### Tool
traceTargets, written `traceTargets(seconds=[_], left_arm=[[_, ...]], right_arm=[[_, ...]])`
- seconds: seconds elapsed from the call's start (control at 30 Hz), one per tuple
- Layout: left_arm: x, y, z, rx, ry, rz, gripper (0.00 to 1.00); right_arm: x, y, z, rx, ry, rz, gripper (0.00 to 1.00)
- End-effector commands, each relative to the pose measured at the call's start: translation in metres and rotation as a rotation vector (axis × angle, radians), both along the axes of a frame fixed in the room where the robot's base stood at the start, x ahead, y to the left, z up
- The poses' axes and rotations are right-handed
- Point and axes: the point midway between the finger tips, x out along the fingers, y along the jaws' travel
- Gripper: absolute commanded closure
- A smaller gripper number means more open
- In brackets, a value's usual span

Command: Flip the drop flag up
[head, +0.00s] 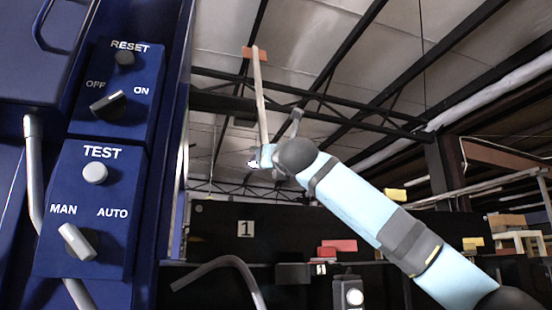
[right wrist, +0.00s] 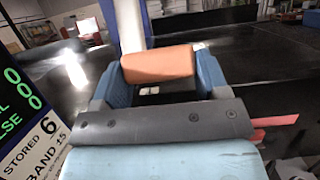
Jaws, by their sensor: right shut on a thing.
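The right gripper (head: 262,157) is raised at the middle of the head view, at the end of my pale blue arm. A thin pale pole (head: 260,100) rises from beside it, tilted slightly left, with an orange flag piece (head: 254,53) at its top. In the right wrist view, my right gripper (right wrist: 160,75) has its two blue fingers on either side of an orange block (right wrist: 158,64) and is shut on it. I cannot tell whether this block and the orange piece on the pole are the same thing. My left gripper is not in view.
A blue control panel (head: 105,180) with knobs marked RESET, TEST and MAN/AUTO stands at the left. A display panel (right wrist: 25,120) is at the left of the wrist view. Open space surrounds the pole.

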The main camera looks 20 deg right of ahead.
Motion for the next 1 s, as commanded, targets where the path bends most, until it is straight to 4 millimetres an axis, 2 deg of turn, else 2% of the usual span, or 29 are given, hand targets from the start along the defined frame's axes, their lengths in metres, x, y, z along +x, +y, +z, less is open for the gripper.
traceTargets(seconds=[0.07,0.1,0.2,0.47,0.63,0.77,1.0], left_arm=[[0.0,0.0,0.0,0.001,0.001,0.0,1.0],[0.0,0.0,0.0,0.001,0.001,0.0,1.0],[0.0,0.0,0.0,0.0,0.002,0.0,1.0],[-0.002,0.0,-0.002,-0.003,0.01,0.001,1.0],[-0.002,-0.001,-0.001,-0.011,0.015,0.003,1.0],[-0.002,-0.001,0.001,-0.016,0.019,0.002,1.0],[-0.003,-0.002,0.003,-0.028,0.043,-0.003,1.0]], right_arm=[[0.001,-0.001,0.0,0.0,0.001,-0.001,0.75],[0.001,-0.001,0.0,0.0,0.001,-0.001,0.27],[0.001,-0.001,0.0,0.001,0.001,-0.002,0.06],[0.0,-0.001,0.001,0.001,0.0,-0.002,0.06],[-0.011,-0.001,-0.003,0.001,-0.001,0.0,0.06],[-0.033,-0.001,-0.01,-0.001,-0.001,0.0,0.06],[-0.085,-0.001,-0.027,-0.001,-0.001,0.001,0.06]])
